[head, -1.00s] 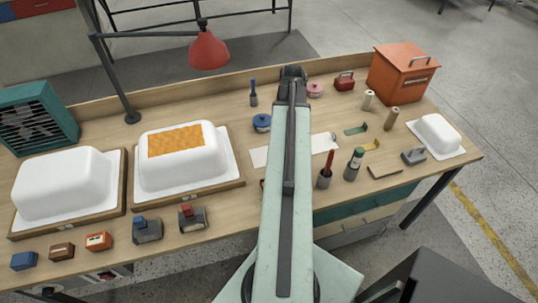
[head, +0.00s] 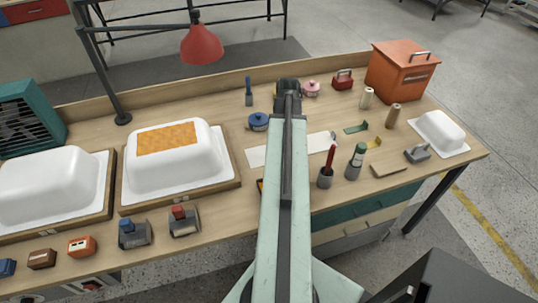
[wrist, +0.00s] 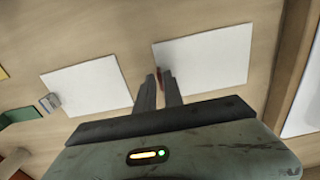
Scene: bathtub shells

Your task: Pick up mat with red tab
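Two white mats lie on the bench. The right one in the wrist view (wrist: 208,62) has a small red tab (wrist: 160,76) at its left edge, partly covered by a finger. The other white mat (wrist: 88,88) has a grey-blue tab (wrist: 50,103) at its left end. In the head view, part of the red-tab mat (head: 256,157) shows left of my arm. My gripper (wrist: 157,75) points down over the red tab, its fingers a little apart. Whether they touch the tab I cannot tell. The head view hides the fingers behind my arm.
A white tub shell with an orange patch (head: 202,165) stands at left. A blue pot (head: 258,121), a cup with a red-handled tool (head: 326,176) and a green bottle (head: 355,163) stand near the mats. A red lamp (head: 201,44) hangs over the back.

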